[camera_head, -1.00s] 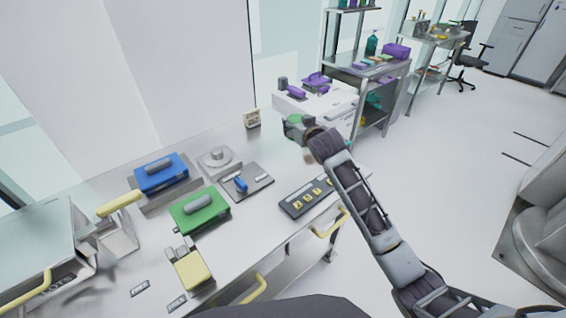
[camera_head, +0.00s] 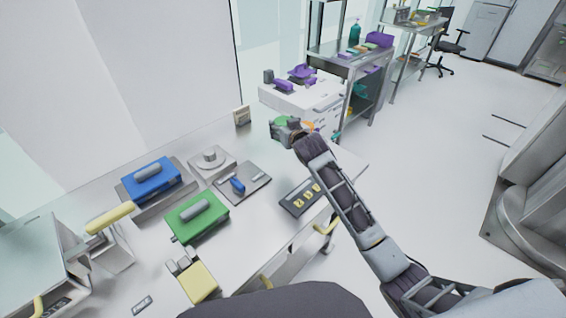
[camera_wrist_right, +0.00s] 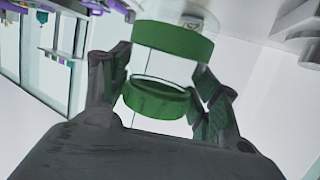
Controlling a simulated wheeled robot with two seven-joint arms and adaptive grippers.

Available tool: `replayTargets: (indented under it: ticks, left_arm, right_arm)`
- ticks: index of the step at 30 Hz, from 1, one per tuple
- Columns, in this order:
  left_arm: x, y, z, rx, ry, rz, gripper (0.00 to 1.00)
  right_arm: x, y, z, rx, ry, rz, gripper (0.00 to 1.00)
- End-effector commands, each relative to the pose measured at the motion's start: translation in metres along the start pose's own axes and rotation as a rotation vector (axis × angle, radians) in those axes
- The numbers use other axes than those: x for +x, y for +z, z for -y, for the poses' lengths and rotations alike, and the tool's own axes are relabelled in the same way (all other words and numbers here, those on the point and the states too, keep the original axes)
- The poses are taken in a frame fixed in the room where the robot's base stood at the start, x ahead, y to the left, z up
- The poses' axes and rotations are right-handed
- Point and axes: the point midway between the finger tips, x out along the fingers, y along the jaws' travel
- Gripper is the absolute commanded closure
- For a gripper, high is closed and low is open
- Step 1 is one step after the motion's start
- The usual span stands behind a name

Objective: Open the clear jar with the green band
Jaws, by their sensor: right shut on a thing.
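My right gripper (camera_head: 284,130) is at the far right end of the bench, its arm reaching in from the lower right. In the right wrist view, the fingers of my right gripper (camera_wrist_right: 160,78) stand on both sides of the clear jar with the green band (camera_wrist_right: 156,101) and are shut on it. A wider green round part (camera_wrist_right: 172,40) shows above the band, with a clear stretch between them. I cannot tell whether this part is joined to the jar. In the head view, only a green top (camera_head: 281,121) shows beside the gripper. My left gripper is not in view.
The bench holds a blue box (camera_head: 150,184), a green box (camera_head: 190,222), a yellow-topped item (camera_head: 199,282), a grey plate with a blue tool (camera_head: 255,178) and a dark tray (camera_head: 290,205). White equipment (camera_head: 290,98) and a metal shelf (camera_head: 345,60) stand behind the gripper.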

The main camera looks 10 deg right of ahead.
Motion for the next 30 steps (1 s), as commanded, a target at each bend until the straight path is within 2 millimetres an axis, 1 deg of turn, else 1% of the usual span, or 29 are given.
replayTargets:
  ticks: [6,20,23,30]
  left_arm:
    - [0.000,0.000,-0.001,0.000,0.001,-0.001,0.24]
    - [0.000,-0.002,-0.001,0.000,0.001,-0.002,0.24]
    - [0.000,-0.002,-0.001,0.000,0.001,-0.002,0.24]
    - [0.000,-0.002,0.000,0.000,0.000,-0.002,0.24]
  right_arm:
    - [0.000,0.006,-0.002,0.002,0.007,-0.002,1.00]
    - [0.001,0.009,-0.003,0.002,0.008,-0.001,1.00]
    - [0.003,0.015,-0.003,0.001,0.008,0.000,1.00]
    - [0.012,0.045,-0.003,0.002,0.008,0.002,1.00]
